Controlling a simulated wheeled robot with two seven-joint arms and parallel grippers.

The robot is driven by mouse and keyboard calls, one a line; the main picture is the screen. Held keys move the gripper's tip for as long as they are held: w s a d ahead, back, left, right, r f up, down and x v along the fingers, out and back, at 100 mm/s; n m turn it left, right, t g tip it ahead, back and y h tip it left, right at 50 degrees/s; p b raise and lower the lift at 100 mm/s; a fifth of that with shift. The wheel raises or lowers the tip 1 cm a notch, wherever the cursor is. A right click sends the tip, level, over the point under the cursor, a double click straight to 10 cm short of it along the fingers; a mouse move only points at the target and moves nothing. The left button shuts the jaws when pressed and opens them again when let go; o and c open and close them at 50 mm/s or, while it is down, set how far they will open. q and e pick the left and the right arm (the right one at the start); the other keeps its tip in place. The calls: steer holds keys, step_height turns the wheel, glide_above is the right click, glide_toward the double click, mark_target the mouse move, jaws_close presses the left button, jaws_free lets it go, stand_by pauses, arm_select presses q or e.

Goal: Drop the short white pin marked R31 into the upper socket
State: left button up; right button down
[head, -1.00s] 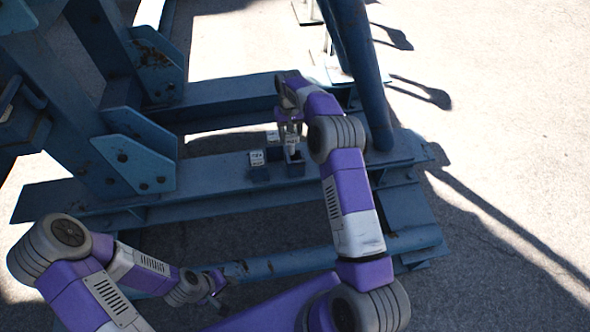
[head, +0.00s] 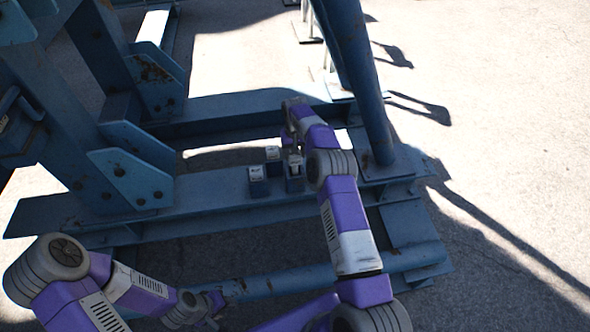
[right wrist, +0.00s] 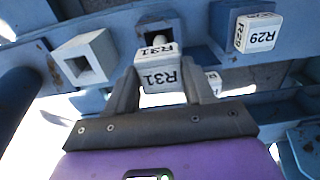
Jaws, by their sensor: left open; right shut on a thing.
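The white R31 pin (right wrist: 158,76) is between the fingers of my right gripper (right wrist: 160,90), which is shut on it. In the head view my right gripper (head: 293,152) is directly over a blue socket block (head: 295,184). The pin lines up with a blue block (right wrist: 155,28) in the right wrist view. I cannot tell how far its lower end is in. A pale socket with an empty square hole (right wrist: 84,62) is left of it. My left gripper (head: 214,309) is open and empty, low in the head view and away from the sockets.
A white R29 pin (right wrist: 256,33) stands on the right in the wrist view. A slanted blue post (head: 368,90) rises close to my right arm.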

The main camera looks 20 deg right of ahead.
mark_target(295, 163)
step_height(295, 163, down, 6)
steer(key=shift+f+b, duration=0.15)
steer(key=shift+b, duration=0.9)
steer(key=shift+c, duration=2.1)
jaws_free()
steer(key=shift+f, duration=0.15)
